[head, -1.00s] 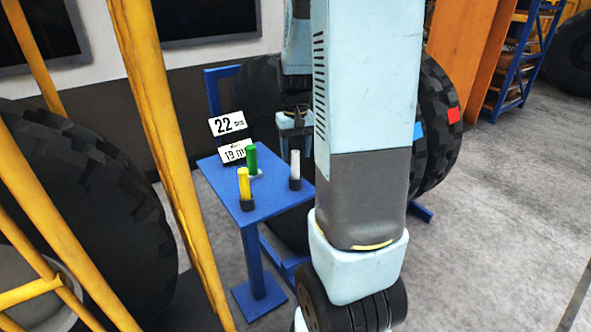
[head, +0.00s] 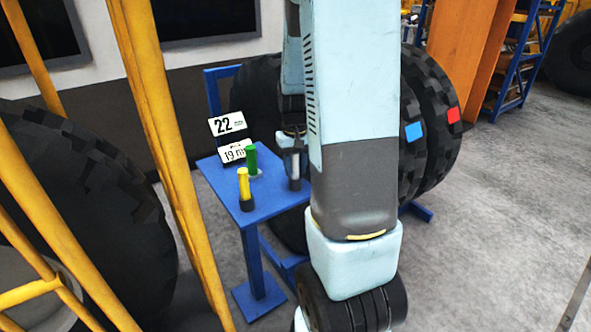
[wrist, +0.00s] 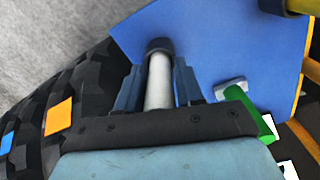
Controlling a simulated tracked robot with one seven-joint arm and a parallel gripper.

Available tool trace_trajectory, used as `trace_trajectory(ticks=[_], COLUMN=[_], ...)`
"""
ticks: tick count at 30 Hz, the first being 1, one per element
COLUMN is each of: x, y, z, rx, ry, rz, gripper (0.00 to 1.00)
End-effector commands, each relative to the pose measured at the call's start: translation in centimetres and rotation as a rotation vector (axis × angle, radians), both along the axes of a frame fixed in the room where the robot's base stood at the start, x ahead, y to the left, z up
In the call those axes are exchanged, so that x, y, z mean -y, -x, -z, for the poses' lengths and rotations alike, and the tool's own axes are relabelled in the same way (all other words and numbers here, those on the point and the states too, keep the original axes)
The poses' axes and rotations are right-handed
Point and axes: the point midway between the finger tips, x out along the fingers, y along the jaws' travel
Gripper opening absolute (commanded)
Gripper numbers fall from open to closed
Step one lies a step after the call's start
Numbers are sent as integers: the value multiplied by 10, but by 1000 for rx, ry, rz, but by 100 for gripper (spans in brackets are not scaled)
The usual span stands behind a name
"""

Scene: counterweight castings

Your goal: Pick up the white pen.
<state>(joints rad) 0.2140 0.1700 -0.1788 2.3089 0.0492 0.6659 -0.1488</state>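The white pen (wrist: 158,82) stands upright in a dark round base on the blue table, between the two fingers of my gripper (wrist: 159,80). The wrist view shows one finger on each side of it, with narrow gaps at the fingertips. My gripper is open around the pen. In the head view, my gripper (head: 293,148) is lowered over the white pen and covers much of it. The pen's dark base (head: 294,184) shows below the fingers.
A yellow frame (head: 165,130) is at left. Large tyres (head: 430,120) are behind my arm.

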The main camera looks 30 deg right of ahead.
Motion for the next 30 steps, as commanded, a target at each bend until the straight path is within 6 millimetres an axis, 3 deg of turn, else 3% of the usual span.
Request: trace_trajectory(ticks=[9,20,25,30], x=[0,0,-1,-11], y=[0,-1,1,20], z=[0,-9,-36,-59], rx=[0,3,4,5], ry=[0,1,2,1], rz=[-1,-2,-3,-2], gripper=[8,8,8,8])
